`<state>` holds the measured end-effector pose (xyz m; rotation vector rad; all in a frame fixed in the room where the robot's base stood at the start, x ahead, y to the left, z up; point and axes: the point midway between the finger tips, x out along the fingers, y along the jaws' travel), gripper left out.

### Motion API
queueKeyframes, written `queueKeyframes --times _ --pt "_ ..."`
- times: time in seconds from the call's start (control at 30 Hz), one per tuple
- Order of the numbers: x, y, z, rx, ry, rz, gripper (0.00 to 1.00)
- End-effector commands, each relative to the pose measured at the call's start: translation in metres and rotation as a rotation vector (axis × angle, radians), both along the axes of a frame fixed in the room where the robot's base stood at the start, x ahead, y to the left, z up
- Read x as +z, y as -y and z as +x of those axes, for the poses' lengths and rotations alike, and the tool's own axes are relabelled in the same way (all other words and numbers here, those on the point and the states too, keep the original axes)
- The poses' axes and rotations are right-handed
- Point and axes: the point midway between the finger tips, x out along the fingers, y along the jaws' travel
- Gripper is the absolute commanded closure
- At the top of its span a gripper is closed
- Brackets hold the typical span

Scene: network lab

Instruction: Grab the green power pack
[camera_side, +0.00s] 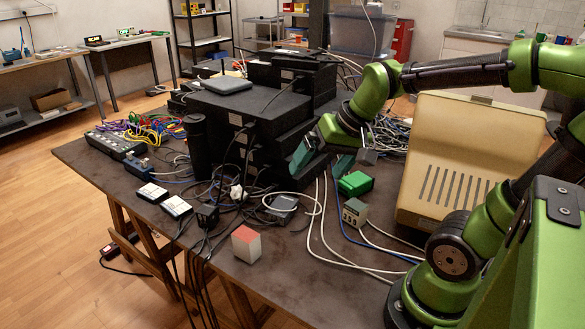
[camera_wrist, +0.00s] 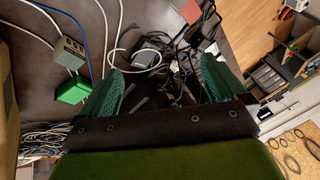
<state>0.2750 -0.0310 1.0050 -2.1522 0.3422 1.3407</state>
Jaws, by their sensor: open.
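The green power pack (camera_side: 355,183) is a small green box lying on the dark table, left of the beige case and behind a small grey-green box. In the wrist view the green power pack (camera_wrist: 73,90) lies left of my fingers. My gripper (camera_side: 322,160) hangs above the table, left of and higher than the pack, with its teal fingers apart. In the wrist view my gripper (camera_wrist: 160,88) is open, with black cables and dark devices behind the gap. Nothing is held between the fingers.
The grey-green box (camera_side: 355,212) sits just in front of the pack. The large beige case (camera_side: 465,165) stands to the right. A stack of black equipment (camera_side: 225,125) rises on the left. White cables (camera_side: 318,225) and a red-and-white cube (camera_side: 246,244) lie in front.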

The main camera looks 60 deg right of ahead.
Motion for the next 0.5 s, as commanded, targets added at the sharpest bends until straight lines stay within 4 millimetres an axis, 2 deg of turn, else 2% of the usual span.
queueKeyframes --times 0.03,0.1,0.23,0.4,0.5 --pt "-0.005 0.025 0.012 -0.088 -0.052 0.022 0.02" --pt "-0.01 0.058 0.025 -0.211 -0.115 0.055 0.02" --pt "-0.026 0.127 0.039 -0.46 -0.229 0.113 0.02" --pt "-0.052 0.218 0.038 -0.81 -0.37 0.172 0.02" --pt "-0.064 0.26 0.032 -0.996 -0.433 0.193 0.02"
